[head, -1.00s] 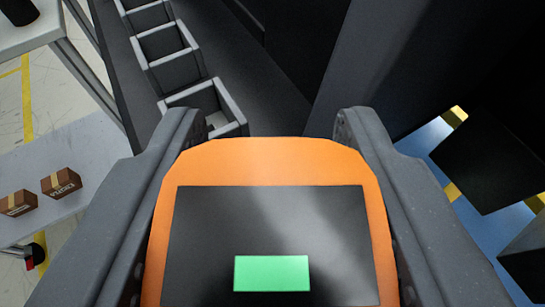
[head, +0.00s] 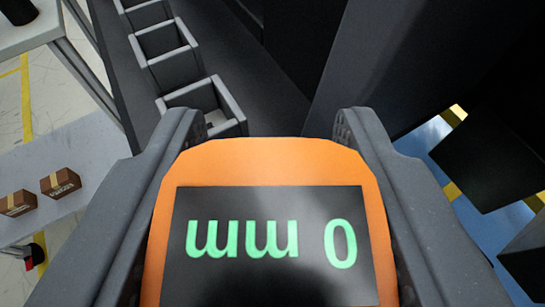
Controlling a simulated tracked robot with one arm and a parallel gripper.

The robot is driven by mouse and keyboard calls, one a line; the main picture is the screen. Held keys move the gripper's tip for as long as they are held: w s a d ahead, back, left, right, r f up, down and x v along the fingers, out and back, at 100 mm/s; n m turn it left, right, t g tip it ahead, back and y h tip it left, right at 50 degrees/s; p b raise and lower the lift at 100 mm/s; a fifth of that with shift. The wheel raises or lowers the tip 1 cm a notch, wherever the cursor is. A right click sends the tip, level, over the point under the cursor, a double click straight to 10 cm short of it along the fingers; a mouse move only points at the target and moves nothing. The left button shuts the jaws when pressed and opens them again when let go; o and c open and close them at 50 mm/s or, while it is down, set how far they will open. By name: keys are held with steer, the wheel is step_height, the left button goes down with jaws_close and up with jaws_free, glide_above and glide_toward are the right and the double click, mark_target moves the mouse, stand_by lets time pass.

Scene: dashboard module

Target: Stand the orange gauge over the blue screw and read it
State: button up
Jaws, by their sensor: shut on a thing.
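The orange gauge (head: 260,158) fills the lower middle of the head view. My gripper (head: 268,135) is shut on it, with one grey finger along each side. The gauge's dark screen (head: 265,280) faces the camera and shows green text, upside down in the picture, that reads "0 mm". The blue screw is not visible. The gauge's underside and whatever is below it are hidden.
Open grey bins (head: 205,98) stand in a row on a dark surface at upper left. Two small brown boxes (head: 60,184) lie on a pale table (head: 90,150) at left. Large dark panels (head: 390,60) rise at upper right, with a blue surface (head: 440,140) beyond.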

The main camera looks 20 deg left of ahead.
steer(key=shift+f, duration=0.1)
steer(key=o, duration=1.1)
